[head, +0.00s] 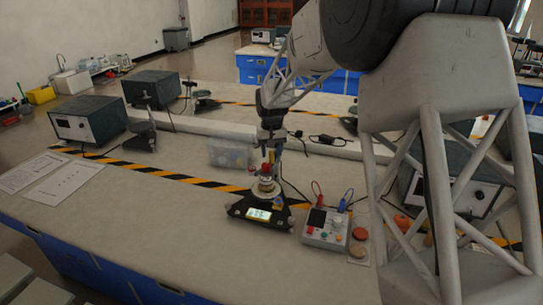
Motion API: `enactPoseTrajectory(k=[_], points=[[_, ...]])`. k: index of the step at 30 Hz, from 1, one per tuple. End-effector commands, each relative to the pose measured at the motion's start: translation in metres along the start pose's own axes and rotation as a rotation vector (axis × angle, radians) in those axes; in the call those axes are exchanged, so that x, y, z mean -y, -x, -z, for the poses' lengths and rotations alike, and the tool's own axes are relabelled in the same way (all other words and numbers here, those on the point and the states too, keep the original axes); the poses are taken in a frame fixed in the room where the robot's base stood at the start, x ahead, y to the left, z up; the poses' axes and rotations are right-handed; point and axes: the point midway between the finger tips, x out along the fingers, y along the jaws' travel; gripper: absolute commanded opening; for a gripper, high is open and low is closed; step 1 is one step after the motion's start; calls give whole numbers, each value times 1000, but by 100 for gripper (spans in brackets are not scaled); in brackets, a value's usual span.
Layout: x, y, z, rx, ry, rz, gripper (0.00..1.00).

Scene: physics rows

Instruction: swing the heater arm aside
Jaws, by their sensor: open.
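A small apparatus with a black base (236,211) and a lit yellowish display (257,213) stands on the bench in the middle of the head view. A pale round part and a small red part (265,169) sit above its base. My gripper (269,155) is open and points down, directly over or just behind these upper parts. I cannot tell whether its fingers touch anything. The heater arm cannot be clearly told apart from the gripper and the apparatus at this size.
A control box (325,228) with red and blue plugs stands right of the apparatus, with round discs (358,243) beside it. A clear tray (229,154) lies behind. Papers (64,184) and a dark instrument (88,119) are at left. The front-left bench is clear.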

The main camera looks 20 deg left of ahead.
Motion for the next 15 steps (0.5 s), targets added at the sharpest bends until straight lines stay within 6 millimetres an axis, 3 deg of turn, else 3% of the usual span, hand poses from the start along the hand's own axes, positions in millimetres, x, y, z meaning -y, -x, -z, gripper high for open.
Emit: enactPoseTrajectory(k=[6, 15], points=[[0, -17, 0, 1, 0, 0, 46], [0, -21, 0, 0, 0, 0, 46]])
